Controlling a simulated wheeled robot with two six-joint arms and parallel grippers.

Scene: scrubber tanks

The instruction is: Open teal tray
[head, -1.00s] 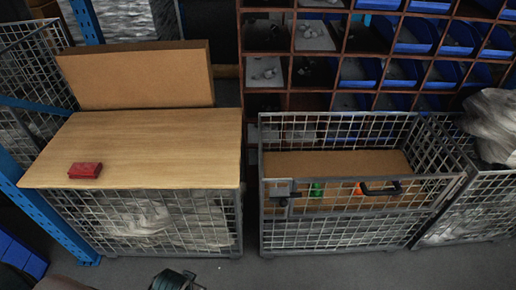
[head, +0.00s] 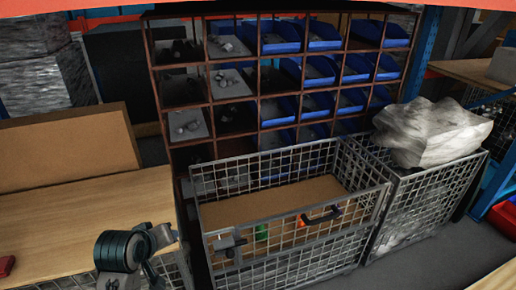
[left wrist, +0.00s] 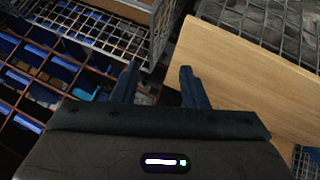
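I cannot pick out a teal tray for certain in the head view. The left wrist view shows a small teal-blue patch (left wrist: 102,94) in the shelf compartments, too small to tell what it is. The brown shelf rack (head: 207,88) holds several blue bins (head: 281,42) and grey contents. My left gripper (left wrist: 157,84) is open and empty, its two dark fingers apart in front of a wire cage and a wooden board. In the head view part of my left arm shows at the lower left; its fingertips are not clear there. My right gripper is not in view.
A wooden tabletop (head: 80,215) with a red block (head: 6,266) is at left.

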